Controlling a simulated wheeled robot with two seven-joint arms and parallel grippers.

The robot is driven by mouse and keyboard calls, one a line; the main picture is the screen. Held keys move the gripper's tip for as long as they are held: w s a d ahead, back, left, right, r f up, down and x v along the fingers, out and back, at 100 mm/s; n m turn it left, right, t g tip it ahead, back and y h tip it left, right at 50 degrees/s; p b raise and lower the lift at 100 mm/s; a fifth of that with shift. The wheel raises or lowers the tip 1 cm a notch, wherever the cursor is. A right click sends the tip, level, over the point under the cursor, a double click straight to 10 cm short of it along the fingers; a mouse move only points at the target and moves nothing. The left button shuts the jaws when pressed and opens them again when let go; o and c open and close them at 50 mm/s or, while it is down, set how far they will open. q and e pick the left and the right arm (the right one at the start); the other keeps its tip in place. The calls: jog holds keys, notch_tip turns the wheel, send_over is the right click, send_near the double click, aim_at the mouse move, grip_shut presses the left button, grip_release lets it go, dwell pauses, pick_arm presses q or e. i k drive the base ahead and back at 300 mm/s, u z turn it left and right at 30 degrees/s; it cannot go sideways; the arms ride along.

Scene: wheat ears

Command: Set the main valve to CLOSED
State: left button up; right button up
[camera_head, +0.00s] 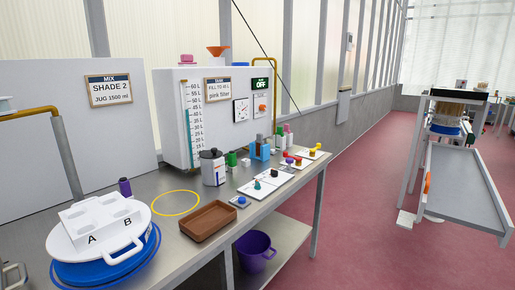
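No part labelled main valve or CLOSED can be read from here. A white tank (172,120) with a level scale stands at the back of the bench. On its right part is a small panel with an orange-red knob (262,107), under a dark green sign reading OFF (261,83). A thin yellow pipe (275,107) runs down beside this panel. Whether the knob is the main valve, and its setting, I cannot tell. Neither of my grippers can be made out; a grey metal piece at the lower left edge is unclear.
The grey bench (160,235) holds a brown tray (208,221), a yellow ring (175,203), a white lidded canister (212,168), and white boards with small coloured parts (263,186). A white A/B caddy (100,225) sits at front left.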

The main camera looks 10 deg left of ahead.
aim_at(285, 154)
jog(key=z, duration=0.1)
jog(key=i, duration=0.8)
jog(key=z, duration=1.2)
jog(key=i, duration=1.6)
jog(key=u, duration=1.05)
jog(key=i, duration=0.55)
jog(key=u, duration=0.55)
